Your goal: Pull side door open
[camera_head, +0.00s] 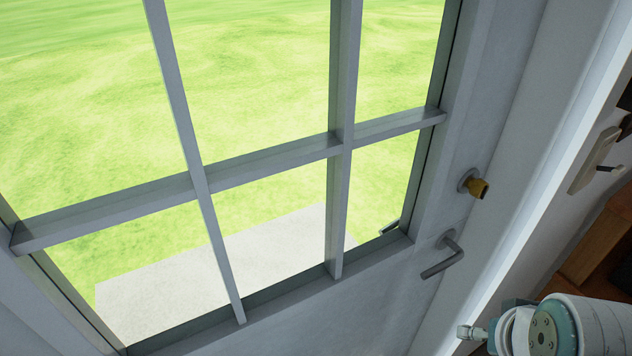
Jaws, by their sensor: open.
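The side door (385,300) is a pale grey door with a large window split into panes by bars. It looks shut against its frame (545,150). A grey lever handle (446,258) sits near the door's right edge, its bar pointing down and left. Above it is a round lock with a brass thumb-turn (475,185). My gripper (472,333) shows only in part at the bottom right, below the lever and apart from it. It is open and holds nothing that I can see. My wrist hides most of it.
On the wall to the right of the frame is a beige switch plate (594,162). Brown wooden furniture (595,245) stands at the right edge, behind my arm. Green grass (260,70) and a pale slab (270,250) show through the panes.

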